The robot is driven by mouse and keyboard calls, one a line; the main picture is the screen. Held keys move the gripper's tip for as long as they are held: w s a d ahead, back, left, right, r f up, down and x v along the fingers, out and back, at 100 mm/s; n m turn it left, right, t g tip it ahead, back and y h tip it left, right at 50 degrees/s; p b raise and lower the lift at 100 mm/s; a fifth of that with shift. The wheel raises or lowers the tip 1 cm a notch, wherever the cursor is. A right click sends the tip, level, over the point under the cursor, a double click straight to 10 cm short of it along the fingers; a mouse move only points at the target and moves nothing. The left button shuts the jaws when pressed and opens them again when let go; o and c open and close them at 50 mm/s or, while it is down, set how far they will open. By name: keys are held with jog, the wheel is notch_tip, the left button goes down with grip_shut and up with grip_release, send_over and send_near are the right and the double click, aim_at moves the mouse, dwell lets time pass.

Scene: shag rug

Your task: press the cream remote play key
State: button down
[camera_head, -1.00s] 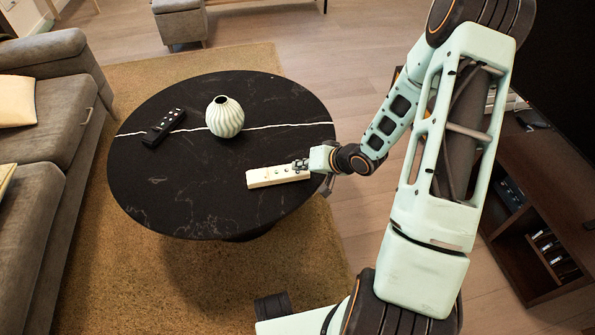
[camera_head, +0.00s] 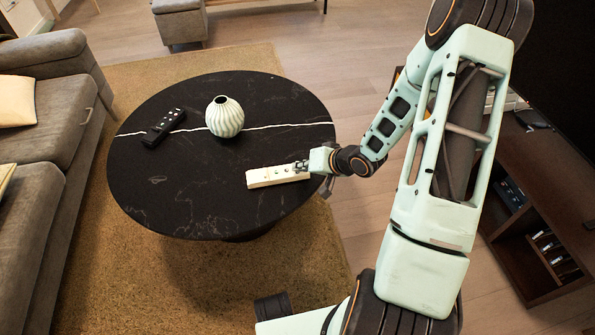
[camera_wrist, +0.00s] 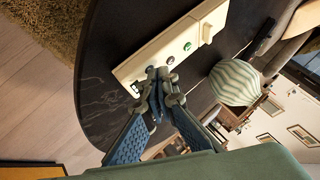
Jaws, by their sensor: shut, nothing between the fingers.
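The cream remote (camera_head: 272,177) lies flat near the right edge of the round black table. The wrist view also shows the cream remote (camera_wrist: 150,62), with a green button, a dark button and a raised cream key on its face. My gripper (camera_head: 301,166) is over the remote's right end in the head view. In the wrist view my gripper (camera_wrist: 160,82) is shut and empty, its fingertips at or just above the remote's face near a small round button. I cannot tell if they touch it. The fingertips hide part of the face, and I cannot make out the key symbols.
The black table (camera_head: 190,205) also holds a pale ribbed vase (camera_head: 225,117) and a black remote (camera_head: 163,127), both farther left. A grey sofa (camera_head: 40,150) stands at the left and a dark wooden cabinet (camera_head: 550,190) at the right. The table's front is clear.

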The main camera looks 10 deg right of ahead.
aim_at(300, 173)
jog(key=shift+r, duration=0.1)
jog(key=shift+r+p, duration=0.7)
jog(key=shift+p, duration=0.3)
notch_tip(300, 173, up, 5)
jog(key=p, duration=0.5)
jog(key=shift+r, duration=0.1)
dwell(0.5)
